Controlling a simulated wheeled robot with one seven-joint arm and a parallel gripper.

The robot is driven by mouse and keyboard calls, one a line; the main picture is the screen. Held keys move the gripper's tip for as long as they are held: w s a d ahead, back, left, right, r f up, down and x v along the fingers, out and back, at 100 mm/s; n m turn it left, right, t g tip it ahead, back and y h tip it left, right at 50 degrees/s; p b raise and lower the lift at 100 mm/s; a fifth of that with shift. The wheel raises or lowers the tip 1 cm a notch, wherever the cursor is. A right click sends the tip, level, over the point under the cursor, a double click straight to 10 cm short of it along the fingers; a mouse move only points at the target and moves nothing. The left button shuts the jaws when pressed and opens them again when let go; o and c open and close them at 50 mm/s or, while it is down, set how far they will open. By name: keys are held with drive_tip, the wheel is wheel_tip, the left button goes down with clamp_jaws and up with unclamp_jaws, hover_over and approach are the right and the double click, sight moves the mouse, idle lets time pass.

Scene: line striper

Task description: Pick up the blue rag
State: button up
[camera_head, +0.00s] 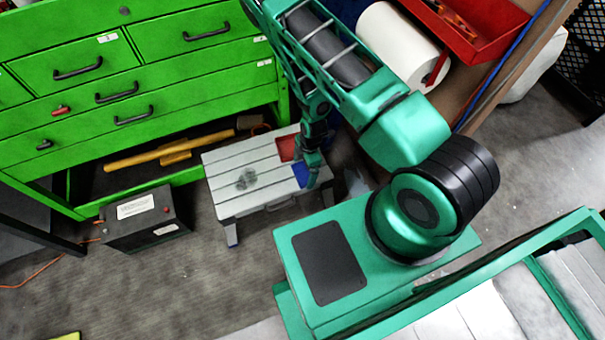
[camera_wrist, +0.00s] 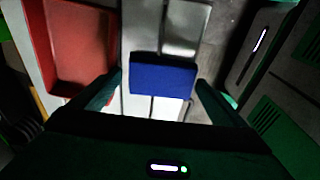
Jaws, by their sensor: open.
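The blue rag (camera_head: 301,173) lies at the right end of a low grey slatted bench (camera_head: 239,200), partly hidden by my arm in the head view. In the wrist view the blue rag (camera_wrist: 163,76) is a flat blue rectangle between the two fingers. My gripper (camera_head: 313,178) is over the right end of the bench, at the rag. In the wrist view my gripper (camera_wrist: 160,92) is open, with one finger on each side of the rag. I cannot tell whether the fingers touch it.
A red tray (camera_wrist: 78,45) lies on the bench beside the rag. A green drawer cabinet (camera_head: 130,70) stands behind the bench. A black battery box (camera_head: 144,218) is on the floor to the left. A white roll (camera_head: 400,45) and a red shelf bin (camera_head: 480,30) are at upper right.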

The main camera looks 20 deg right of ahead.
sight(301, 173)
drive_tip(key=shift+f, duration=0.35)
drive_tip(key=c, duration=0.9)
drive_tip(key=shift+r, duration=0.15)
drive_tip(key=shift+r, duration=0.5)
drive_tip(key=r, duration=0.3)
drive_tip(key=shift+s+a+r, duration=0.1)
drive_tip(key=shift+a+r, duration=0.05)
drive_tip(key=shift+a, duration=0.2)
drive_tip(key=s+a+r, duration=0.5)
drive_tip(key=a+r, duration=0.1)
drive_tip(key=a, duration=0.3)
drive_tip(key=shift+s+a+r, duration=0.2)
drive_tip(key=shift+s+r, duration=0.05)
drive_tip(key=shift+s, duration=0.15)
